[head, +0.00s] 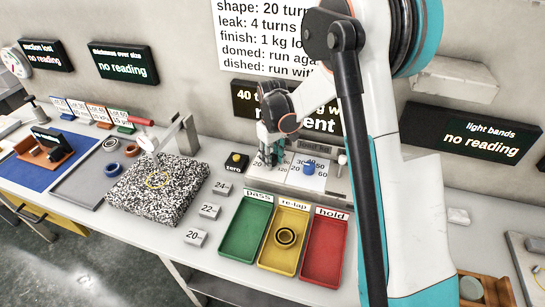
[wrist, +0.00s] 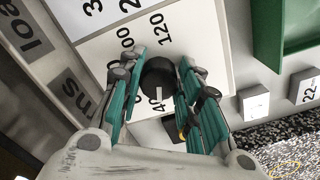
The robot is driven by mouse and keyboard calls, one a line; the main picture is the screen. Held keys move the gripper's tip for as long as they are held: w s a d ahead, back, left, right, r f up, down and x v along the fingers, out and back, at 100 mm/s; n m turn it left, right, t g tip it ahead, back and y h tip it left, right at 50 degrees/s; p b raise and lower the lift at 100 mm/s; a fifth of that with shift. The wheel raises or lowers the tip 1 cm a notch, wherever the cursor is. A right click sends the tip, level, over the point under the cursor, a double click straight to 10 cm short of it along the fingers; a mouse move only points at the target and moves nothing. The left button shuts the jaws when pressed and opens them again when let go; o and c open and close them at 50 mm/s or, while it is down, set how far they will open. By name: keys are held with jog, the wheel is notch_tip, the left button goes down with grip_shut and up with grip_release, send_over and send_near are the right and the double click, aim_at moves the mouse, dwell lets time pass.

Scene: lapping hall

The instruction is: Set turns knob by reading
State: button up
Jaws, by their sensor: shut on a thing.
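My gripper (head: 268,157) is over the left part of the pale control panel (head: 262,180). In the wrist view my gripper (wrist: 158,92) has its teal fingers on both sides of the black turns knob (wrist: 158,76), closed on it. A white mark shows on the knob's side near the number 40. Numbers including 120 stand around it on a white plate (wrist: 205,40). In the head view the knob is hidden by the gripper. A dark reading display (head: 245,98) behind is partly covered by my arm; it begins with "40 t". A white wall notice (head: 265,35) lists turns, starting "shape: 20".
A blue knob (head: 309,167) with its own scale is right of my gripper. A yellow zero button (head: 236,158) is to the left. Green (head: 245,232), yellow (head: 277,262) and red (head: 325,250) trays lie in front; the yellow one holds a dark ring. A speckled plate (head: 150,200) is farther left.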

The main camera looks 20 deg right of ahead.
jog(key=m, duration=0.7)
jog(key=shift+a, duration=0.15)
jog(key=m, duration=0.6)
jog(key=shift+a+m, duration=0.1)
jog(key=shift+m, duration=0.3)
jog(key=m, duration=0.7)
jog(key=shift+w, duration=0.2)
jog(key=m, duration=0.6)
jog(key=shift+w+m, duration=0.1)
jog(key=shift+m, duration=0.2)
jog(key=o, duration=1)
jog(key=shift+o, duration=0.2)
